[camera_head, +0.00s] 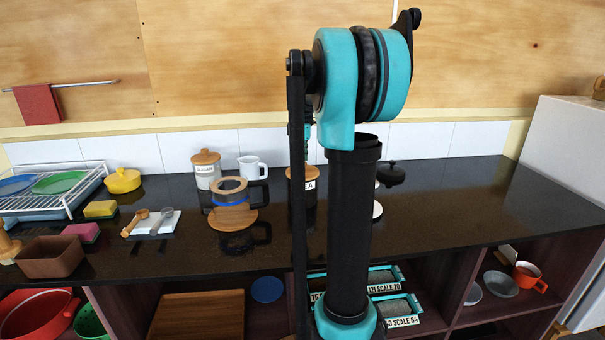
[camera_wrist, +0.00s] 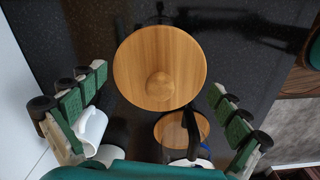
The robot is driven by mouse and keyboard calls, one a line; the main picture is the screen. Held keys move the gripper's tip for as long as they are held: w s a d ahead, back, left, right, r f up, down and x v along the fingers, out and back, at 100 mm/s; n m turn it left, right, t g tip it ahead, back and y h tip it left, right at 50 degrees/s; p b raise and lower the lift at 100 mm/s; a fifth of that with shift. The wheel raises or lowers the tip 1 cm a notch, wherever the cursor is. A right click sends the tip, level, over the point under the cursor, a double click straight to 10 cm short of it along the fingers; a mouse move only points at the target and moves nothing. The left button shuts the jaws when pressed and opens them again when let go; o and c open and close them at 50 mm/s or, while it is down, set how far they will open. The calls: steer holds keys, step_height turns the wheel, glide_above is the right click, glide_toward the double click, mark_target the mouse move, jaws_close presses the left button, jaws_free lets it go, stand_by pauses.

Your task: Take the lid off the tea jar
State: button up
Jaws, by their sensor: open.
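The tea jar (camera_head: 310,188) stands on the dark counter, partly hidden behind my arm; only the last letter of its label shows. Its round wooden lid (camera_head: 297,172) is on top. My gripper (camera_wrist: 160,82) is open and empty, one green-padded finger at each side below the lid's middle in the picture. The fingers look clear of the lid; the height between them cannot be told. In the head view my arm hides most of the gripper.
A white mug (camera_head: 250,168) and the sugar jar (camera_head: 205,172) stand left of the tea jar. A glass pot (camera_head: 231,190) sits on a round wooden board (camera_head: 233,219) nearer the front. A dark lidded pot (camera_head: 391,174) is to the right. The right counter is clear.

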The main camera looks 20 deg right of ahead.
steer(key=shift+c, duration=0.6)
steer(key=c, duration=1.1)
